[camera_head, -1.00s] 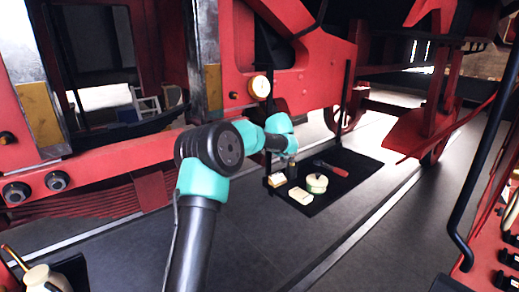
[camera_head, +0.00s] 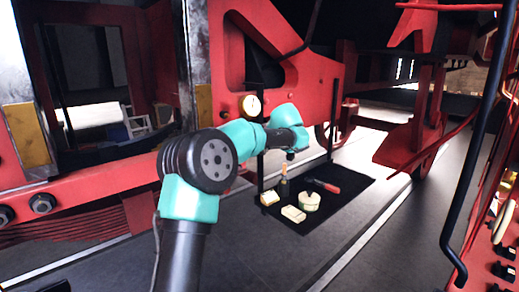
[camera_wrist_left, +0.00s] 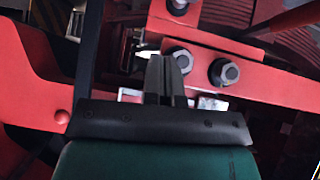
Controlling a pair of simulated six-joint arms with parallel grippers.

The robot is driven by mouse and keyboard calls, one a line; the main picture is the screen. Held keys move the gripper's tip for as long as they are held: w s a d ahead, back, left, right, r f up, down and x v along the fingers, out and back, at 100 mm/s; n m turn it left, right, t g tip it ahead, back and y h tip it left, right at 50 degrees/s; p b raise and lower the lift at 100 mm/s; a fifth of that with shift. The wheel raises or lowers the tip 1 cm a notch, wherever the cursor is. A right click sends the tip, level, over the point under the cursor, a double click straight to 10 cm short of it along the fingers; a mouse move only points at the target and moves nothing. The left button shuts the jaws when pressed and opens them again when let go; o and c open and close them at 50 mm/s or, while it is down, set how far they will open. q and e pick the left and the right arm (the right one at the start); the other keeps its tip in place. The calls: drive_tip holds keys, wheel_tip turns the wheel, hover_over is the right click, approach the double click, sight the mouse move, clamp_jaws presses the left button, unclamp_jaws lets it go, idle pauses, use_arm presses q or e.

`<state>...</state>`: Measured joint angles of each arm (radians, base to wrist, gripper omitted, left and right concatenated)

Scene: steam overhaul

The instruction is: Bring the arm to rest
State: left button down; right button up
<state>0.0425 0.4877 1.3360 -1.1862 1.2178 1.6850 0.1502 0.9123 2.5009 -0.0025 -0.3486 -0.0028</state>
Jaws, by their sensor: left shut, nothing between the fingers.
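My left arm (camera_head: 200,162), teal and black, rises from the bottom of the head view and bends right toward its wrist (camera_head: 286,128). The wrist stands in front of the red locomotive frame, above the back of a black mat. The fingers cannot be made out clearly in the head view. In the left wrist view, my left gripper (camera_wrist_left: 166,70) has its dark fingers together, with nothing between them. Behind the fingers are a red beam and two large bolts (camera_wrist_left: 224,72); I cannot tell the gap. My right gripper is not in view.
The black mat (camera_head: 345,197) on the floor holds a red-handled tool (camera_head: 323,186), a round pale tin (camera_head: 309,201), a pale block (camera_head: 293,214) and a bottle-like item (camera_head: 284,187). A gauge (camera_head: 250,105) is on the red frame. Dark pipe (camera_head: 468,190) stands right. Grey floor is open in front.

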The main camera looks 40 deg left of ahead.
idle(0.3)
use_arm(q)
drive_tip(key=d+f+m+h, duration=0.25)
drive_tip(key=d+f, duration=0.25)
drive_tip(key=f, duration=0.6)
drive_tip(key=d+f+m+h, duration=0.2)
drive_tip(key=d+f+m, duration=0.2)
drive_tip(key=f, duration=0.6)
drive_tip(key=s+d+f+m+g+h, duration=0.1)
drive_tip(key=s+d+f+m+h, duration=0.15)
drive_tip(key=d+f, duration=0.45)
drive_tip(key=s+d+f+m+h, duration=0.1)
drive_tip(key=s+d+f+h, duration=0.15)
drive_tip(key=f, duration=0.75)
drive_tip(key=s+d+f+m+h, duration=0.3)
drive_tip(key=s+d+f, duration=0.5)
drive_tip(key=s+f, duration=0.5)
drive_tip(key=s+d+f, duration=0.1)
drive_tip(key=s+f, duration=0.1)
drive_tip(key=s, duration=0.6)
drive_tip(key=s+d+f+m, duration=0.1)
drive_tip(key=s+d+f, duration=0.1)
drive_tip(key=s, duration=0.6)
drive_tip(key=shift+g, duration=0.4)
drive_tip(key=shift+s+f, duration=0.1)
